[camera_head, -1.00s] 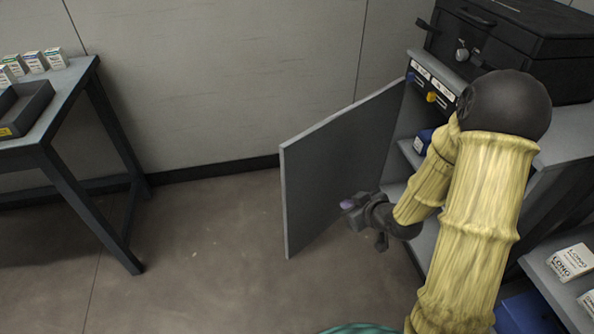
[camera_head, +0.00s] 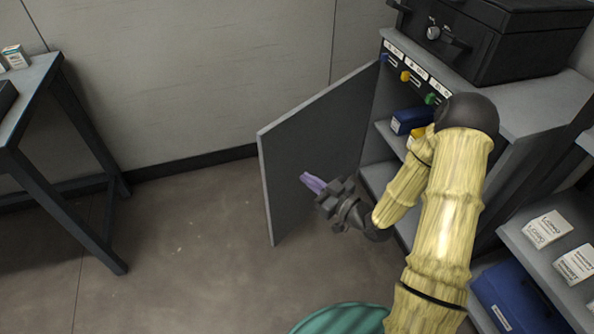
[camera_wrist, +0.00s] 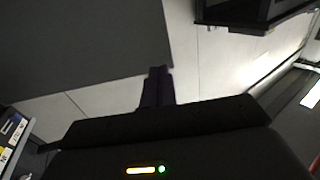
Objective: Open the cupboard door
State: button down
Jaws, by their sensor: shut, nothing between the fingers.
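The cupboard door (camera_head: 318,150) is a flat grey panel standing swung out from the cupboard (camera_head: 372,172), so the shelves inside show. The door's inner face also fills the upper left of the wrist view (camera_wrist: 80,45). My gripper (camera_head: 307,181) is in front of the door's inner face, with its purple fingers pointing toward the door's outer edge. The fingers are shut and empty. In the wrist view the shut fingers (camera_wrist: 157,85) overlap the door's edge; I cannot tell whether they touch it.
A black case (camera_head: 490,38) stands on the cupboard. Blue and yellow boxes sit inside, partly behind my arm. An open shelf at right holds white boxes (camera_head: 548,229) and a blue bin (camera_head: 522,297). A grey table (camera_head: 35,85) stands at left, with clear floor (camera_head: 185,235) between.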

aim_at(269, 152)
jog(key=b+x, duration=0.3)
jog(key=x, duration=1)
